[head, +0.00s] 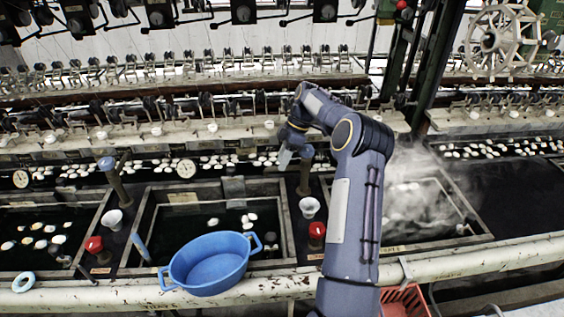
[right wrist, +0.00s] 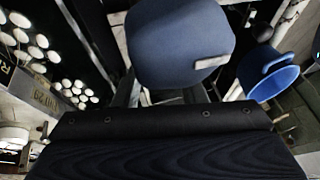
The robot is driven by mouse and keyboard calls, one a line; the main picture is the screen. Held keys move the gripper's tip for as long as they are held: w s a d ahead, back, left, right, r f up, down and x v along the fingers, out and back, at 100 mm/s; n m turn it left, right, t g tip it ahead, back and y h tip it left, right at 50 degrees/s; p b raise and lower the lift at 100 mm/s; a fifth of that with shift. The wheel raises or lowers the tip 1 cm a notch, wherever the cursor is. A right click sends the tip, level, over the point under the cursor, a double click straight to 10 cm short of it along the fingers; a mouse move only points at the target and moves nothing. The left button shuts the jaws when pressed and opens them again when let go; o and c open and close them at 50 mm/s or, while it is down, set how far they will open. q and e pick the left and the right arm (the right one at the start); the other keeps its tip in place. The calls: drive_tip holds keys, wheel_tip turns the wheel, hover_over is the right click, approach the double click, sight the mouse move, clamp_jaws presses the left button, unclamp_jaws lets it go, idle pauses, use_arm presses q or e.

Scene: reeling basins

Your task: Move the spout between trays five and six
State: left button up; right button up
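A brown spout post with a blue cap (head: 307,152) stands between the middle basin (head: 286,225) and the steaming right basin (head: 466,212). A similar blue-capped spout (head: 107,163) stands between the left and middle basins. My right gripper (head: 284,158) is just left of the nearer cap in the head view, pointing down; contact cannot be told. In the right wrist view, a large rounded blue shape (right wrist: 180,45), seemingly the cap, fills the top centre and hides much of the fingers, so their opening is unclear. My left gripper is out of view.
A blue tub (head: 210,264) sits on the front rail, and also shows in the right wrist view (right wrist: 272,80). Red knobs (head: 317,230) and white cups (head: 309,207) stand beside the posts. A red crate (head: 404,301) is below. Reeling machinery lines the back.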

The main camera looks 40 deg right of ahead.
drive_tip(key=v, duration=0.6)
drive_tip(key=shift+r, duration=0.25)
drive_tip(key=shift+d, duration=0.1)
